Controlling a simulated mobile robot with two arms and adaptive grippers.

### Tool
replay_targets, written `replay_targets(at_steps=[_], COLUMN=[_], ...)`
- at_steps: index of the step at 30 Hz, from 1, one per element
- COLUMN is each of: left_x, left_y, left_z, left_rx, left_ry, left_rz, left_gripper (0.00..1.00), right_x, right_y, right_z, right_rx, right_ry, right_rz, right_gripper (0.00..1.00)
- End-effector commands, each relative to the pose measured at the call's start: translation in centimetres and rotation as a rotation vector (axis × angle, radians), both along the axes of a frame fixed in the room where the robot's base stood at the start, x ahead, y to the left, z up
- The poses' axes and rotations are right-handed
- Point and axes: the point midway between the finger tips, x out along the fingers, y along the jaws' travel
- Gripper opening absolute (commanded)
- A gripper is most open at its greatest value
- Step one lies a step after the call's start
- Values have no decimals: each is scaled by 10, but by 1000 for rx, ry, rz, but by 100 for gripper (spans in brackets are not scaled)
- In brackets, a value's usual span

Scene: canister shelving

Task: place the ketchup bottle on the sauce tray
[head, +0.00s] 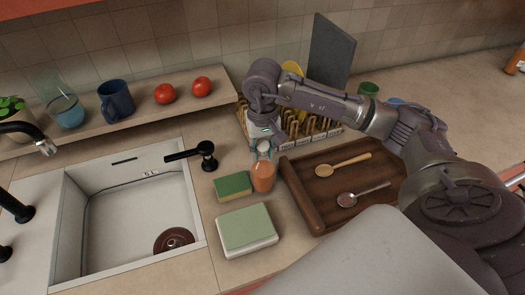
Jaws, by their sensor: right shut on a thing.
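An orange-red bottle, which looks like the ketchup bottle (263,178), stands upright just left of the wooden tray. My right gripper (264,149) reaches down from above and is shut on the bottle's upper part; the fingers partly hide its top. I cannot tell whether its base touches the counter. My left gripper is not in view.
A green sponge (233,187) and a pale green-topped block (246,229) lie left of the bottle. A dish rack (300,132) stands behind. The tray's left part is clear.

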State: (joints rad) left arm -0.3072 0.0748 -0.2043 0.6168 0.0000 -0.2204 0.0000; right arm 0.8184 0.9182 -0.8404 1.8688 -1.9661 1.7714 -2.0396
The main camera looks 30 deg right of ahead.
Motion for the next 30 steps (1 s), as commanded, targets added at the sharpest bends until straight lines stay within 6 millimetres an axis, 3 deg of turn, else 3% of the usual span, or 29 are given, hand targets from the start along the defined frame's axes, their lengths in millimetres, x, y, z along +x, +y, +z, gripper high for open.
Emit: replay_targets(at_steps=[4,5,9,21,26,30], left_x=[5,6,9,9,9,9], left_y=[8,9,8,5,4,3], left_z=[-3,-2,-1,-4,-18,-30], left_rx=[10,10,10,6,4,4], left_ry=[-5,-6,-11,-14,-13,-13], left_rz=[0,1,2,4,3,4], left_gripper=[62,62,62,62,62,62], right_x=[0,0,0,1,2,2], right_y=[0,0,0,0,0,1], right_z=[-2,-1,-1,5,32,65], right_rx=[0,-1,-1,0,0,0], right_ry=[-1,0,0,-4,-9,-9], right_rz=[-1,-1,-1,-1,-1,0], right_gripper=[0,36,56,56,56,56])
